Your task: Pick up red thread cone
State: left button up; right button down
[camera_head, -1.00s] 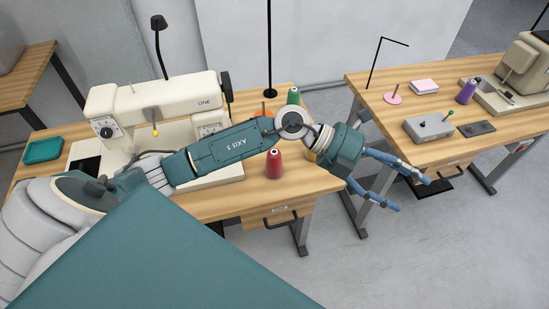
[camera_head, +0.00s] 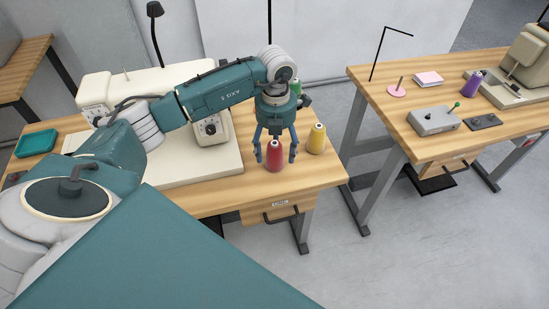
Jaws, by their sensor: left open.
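The red thread cone (camera_head: 275,158) stands upright near the front right of the left wooden table (camera_head: 225,196). My left gripper (camera_head: 275,156) points down over it, open. One blue finger shows on each side of the cone, and the cone's top reaches up between them. I cannot tell whether the fingers touch it. My right gripper is not in view.
A yellow thread cone (camera_head: 317,139) stands close to the right of the gripper. A green cone (camera_head: 296,87) is behind it, partly hidden. A cream sewing machine (camera_head: 220,158) fills the left. A second table (camera_head: 390,110) is across a gap at right.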

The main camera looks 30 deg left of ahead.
aim_at(275, 158)
pick_arm(q)
jog(key=f+b, duration=0.2)
jog(key=f, duration=0.1)
jog(key=f+b, duration=0.1)
jog(key=f, duration=0.1)
jog(key=shift+w+a+f+b, duration=0.1)
jog(key=shift+w+a+b, duration=0.05)
jog(key=shift+a+b, duration=0.15)
jog(key=c, duration=1.4)
jog(key=shift+o, duration=0.2)
jog(key=shift+r, duration=0.2)
